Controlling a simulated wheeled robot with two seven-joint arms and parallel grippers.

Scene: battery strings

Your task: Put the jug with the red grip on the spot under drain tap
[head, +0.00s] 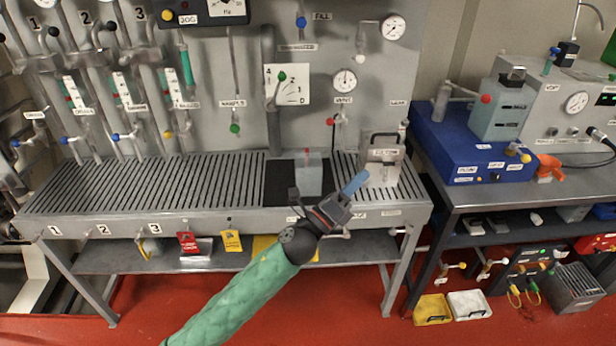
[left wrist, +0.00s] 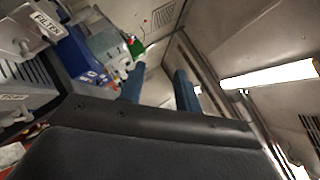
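A clear, pale jug (head: 309,178) with a small red part at its top stands upright on a black panel (head: 279,187) in the slotted grey bench top. My left gripper (head: 357,183) is in front of the bench, just right of the jug and apart from it. Its two blue fingers, seen in the left wrist view (left wrist: 160,88), are spread with nothing between them. A tap with a red knob (head: 330,121) hangs above, right of the jug. The tap labels are too small to read surely, so I cannot tell which is the drain tap. My right gripper is out of view.
A grey metal box labelled FILTER (head: 384,166) stands on the bench right of my left gripper. A tap with a green knob (head: 235,128) hangs left of the jug. The slotted bench top (head: 150,185) further left is clear. A blue unit (head: 470,150) stands on the right table.

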